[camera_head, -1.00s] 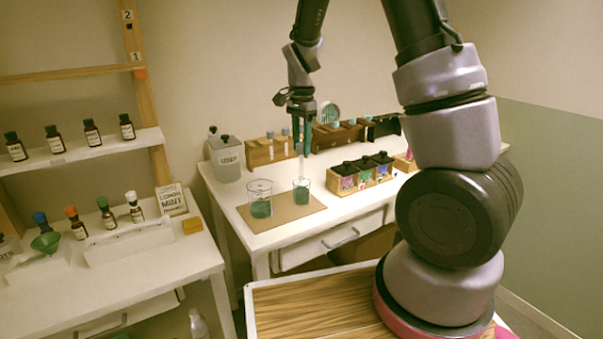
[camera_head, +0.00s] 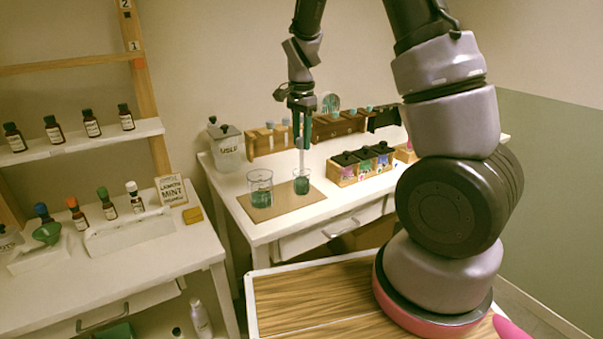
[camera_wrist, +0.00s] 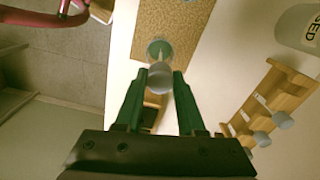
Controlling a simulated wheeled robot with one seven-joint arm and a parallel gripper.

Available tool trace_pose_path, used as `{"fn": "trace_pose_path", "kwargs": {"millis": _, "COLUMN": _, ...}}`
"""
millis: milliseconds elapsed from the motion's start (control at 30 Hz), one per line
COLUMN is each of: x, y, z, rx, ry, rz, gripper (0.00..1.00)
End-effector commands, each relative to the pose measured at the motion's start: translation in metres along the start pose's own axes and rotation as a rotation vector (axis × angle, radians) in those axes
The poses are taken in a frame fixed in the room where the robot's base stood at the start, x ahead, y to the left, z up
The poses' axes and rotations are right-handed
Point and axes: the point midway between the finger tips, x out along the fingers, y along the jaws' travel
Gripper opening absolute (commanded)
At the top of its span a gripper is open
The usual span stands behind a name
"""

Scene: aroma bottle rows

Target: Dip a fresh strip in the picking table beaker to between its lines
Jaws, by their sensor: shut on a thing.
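My gripper (camera_head: 301,102) is shut on a pale test strip (camera_head: 301,158) with a grey-blue top. The strip hangs upright over the small beaker (camera_head: 301,184), which holds green liquid. Its lower end reaches the beaker's mouth or inside; I cannot tell if it touches the liquid, and its lines are too small to read. In the wrist view, the strip's round top (camera_wrist: 160,76) sits between the green fingertips, with the beaker (camera_wrist: 160,47) just beyond it. A larger beaker (camera_head: 260,188) with green liquid stands to the left on the same brown mat (camera_head: 272,211).
Behind are a wooden rack (camera_head: 262,143) with grey-blue-topped strips and a USED container (camera_head: 226,147). To the right stands a wooden box (camera_head: 346,175) of black-lidded jars. The left table (camera_head: 140,270) and shelf (camera_head: 80,147) hold dropper bottles.

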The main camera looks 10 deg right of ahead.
Motion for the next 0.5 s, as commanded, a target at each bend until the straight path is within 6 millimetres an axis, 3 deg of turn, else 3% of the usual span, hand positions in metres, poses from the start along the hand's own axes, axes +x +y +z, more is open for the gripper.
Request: {"fn": "trace_pose_path", "kwargs": {"millis": 500, "x": 0.0073, "y": 0.0004, "z": 0.0002, "rx": 0.001, "ry": -0.001, "rz": 0.001, "gripper": 0.03}}
